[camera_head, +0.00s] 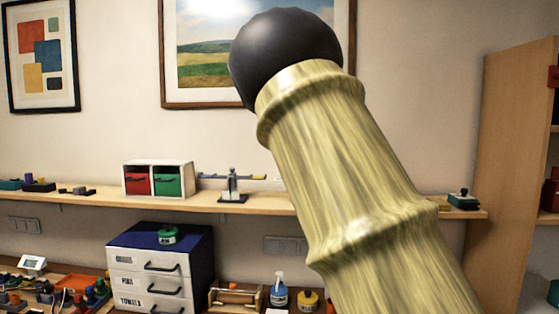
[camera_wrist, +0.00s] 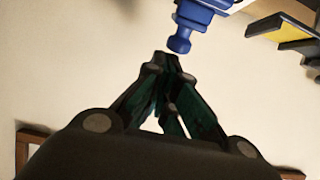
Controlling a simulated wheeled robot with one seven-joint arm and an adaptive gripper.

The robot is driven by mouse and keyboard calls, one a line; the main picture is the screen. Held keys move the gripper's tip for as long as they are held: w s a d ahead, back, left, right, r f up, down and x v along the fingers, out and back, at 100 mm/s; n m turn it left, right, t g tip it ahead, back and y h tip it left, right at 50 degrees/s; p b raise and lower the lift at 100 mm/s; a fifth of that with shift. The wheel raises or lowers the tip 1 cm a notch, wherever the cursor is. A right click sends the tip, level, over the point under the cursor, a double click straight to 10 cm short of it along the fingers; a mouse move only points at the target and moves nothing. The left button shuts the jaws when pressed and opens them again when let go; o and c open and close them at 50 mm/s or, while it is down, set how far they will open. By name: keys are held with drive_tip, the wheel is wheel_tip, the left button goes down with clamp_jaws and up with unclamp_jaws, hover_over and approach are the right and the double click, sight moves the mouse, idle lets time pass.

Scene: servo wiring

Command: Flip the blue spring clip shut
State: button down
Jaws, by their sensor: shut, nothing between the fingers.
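In the wrist view my gripper (camera_wrist: 172,62) is shut, with its dark fingers together and nothing between them. A blue stepped part (camera_wrist: 183,32) with a rounded end shows at the top, just beyond and slightly right of the fingertips. I cannot tell whether this part is the blue spring clip. In the head view I cannot make out the clip or my gripper; my own arm link covers the middle and right.
In the head view a long shelf (camera_head: 90,202) crosses the wall, bearing a box with a red and a green drawer (camera_head: 157,178). Below stand a drawer cabinet (camera_head: 150,262) and a cluttered bench at lower left. A dark and yellow object (camera_wrist: 285,28) shows upper right in the wrist view.

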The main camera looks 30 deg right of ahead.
drive_tip(key=shift+s+a+r, duration=0.1)
drive_tip(key=shift+a+r, duration=0.05)
drive_tip(key=shift+a, duration=0.05)
drive_tip(key=shift+d, duration=0.1)
drive_tip(key=shift+w+a, duration=0.25)
drive_tip(key=shift+s+a+r, duration=0.2)
drive_tip(key=shift+s+a, duration=0.1)
drive_tip(key=shift+s, duration=0.3)
drive_tip(key=shift+s, duration=0.1)
